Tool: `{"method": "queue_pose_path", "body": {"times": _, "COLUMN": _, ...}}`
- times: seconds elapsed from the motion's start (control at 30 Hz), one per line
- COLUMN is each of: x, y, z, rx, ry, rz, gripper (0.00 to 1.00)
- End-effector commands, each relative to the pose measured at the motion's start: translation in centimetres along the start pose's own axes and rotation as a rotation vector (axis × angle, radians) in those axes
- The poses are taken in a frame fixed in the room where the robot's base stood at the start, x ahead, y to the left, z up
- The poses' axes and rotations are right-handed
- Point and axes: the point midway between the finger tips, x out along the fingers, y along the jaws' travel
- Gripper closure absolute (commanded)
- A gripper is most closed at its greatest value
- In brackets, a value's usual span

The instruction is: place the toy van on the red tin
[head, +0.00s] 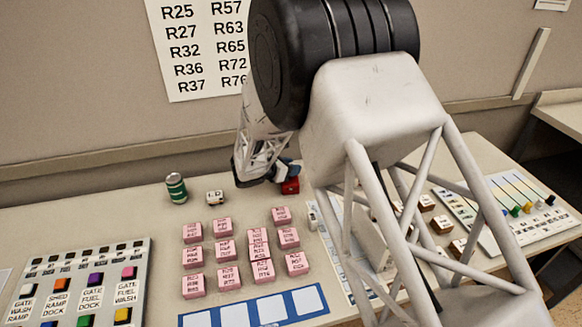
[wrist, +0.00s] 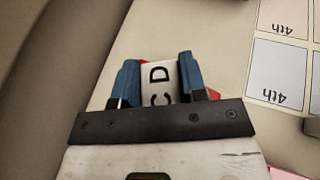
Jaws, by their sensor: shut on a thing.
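My gripper (wrist: 160,82) is shut on a white thing with black letters (wrist: 159,82), taken to be the toy van; only its lettered top shows between the blue fingers. In the head view my gripper (head: 283,170) is at the back of the desk, partly hidden by my arm. The red tin (head: 290,187) is right below the fingers there. In the wrist view only slivers of red show beside the fingers. I cannot tell whether the held thing touches the tin.
A green can (head: 176,188) and a small white lettered object (head: 215,197) stand to the left. Several pink blocks (head: 228,277) lie in front, near a blue-and-white card strip (head: 254,307). A button panel (head: 85,280) is at left; the wall (head: 100,110) is close behind.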

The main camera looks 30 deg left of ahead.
Motion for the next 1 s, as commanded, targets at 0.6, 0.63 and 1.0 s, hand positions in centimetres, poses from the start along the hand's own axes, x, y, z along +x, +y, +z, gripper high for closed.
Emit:
{"method": "queue_pose_path", "body": {"times": 0.6, "x": 0.0, "y": 0.0, "z": 0.0, "rx": 0.0, "ry": 0.0, "rz": 0.0, "gripper": 0.36}}
{"method": "queue_pose_path", "body": {"times": 0.63, "x": 0.0, "y": 0.0, "z": 0.1, "rx": 0.0, "ry": 0.0, "rz": 0.0, "gripper": 0.36}}
{"method": "queue_pose_path", "body": {"times": 1.0, "x": -3.5, "y": 0.0, "z": 0.1, "rx": -0.001, "ry": 0.0, "rz": 0.002, "gripper": 0.36}}
